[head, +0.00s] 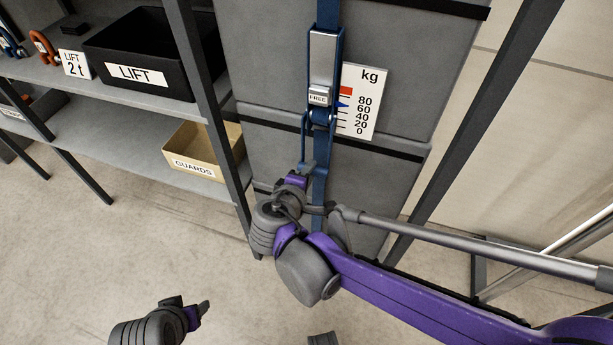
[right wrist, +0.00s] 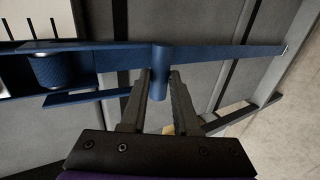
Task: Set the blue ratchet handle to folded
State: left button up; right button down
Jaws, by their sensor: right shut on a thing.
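The blue ratchet (head: 321,116) sits on a blue strap (head: 320,205) running down a grey panel. Its upper part has a silver plate and a small "FREE" label (head: 318,98). The blue handle (head: 303,135) hangs down from the ratchet, away from the silver plate. My right gripper (head: 308,172) is at the handle's lower end. In the right wrist view its fingers (right wrist: 160,82) are on either side of the handle's round blue grip bar (right wrist: 161,60), shut on it. My left gripper (head: 204,309) is low over the floor, apart from everything; its finger gap is hidden.
A kg scale card (head: 361,103) is right of the ratchet, with a blue pointer near its upper numbers. At left, shelves hold a black LIFT bin (head: 150,52) and a tan GUARDS box (head: 203,150). Dark posts flank the panel. Floor at lower left is clear.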

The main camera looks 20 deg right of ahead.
jog(key=shift+d+f, duration=0.1)
jog(key=shift+f, duration=0.4)
jog(key=c, duration=0.7)
grip_release()
jog(key=shift+w, duration=0.1)
jog(key=shift+r, duration=0.1)
jog(key=p+v, duration=0.1)
jog(key=v, duration=0.9)
jog(key=shift+s+r+p, duration=0.2)
jog(key=shift+s+p, duration=0.1)
jog(key=shift+p, duration=0.1)
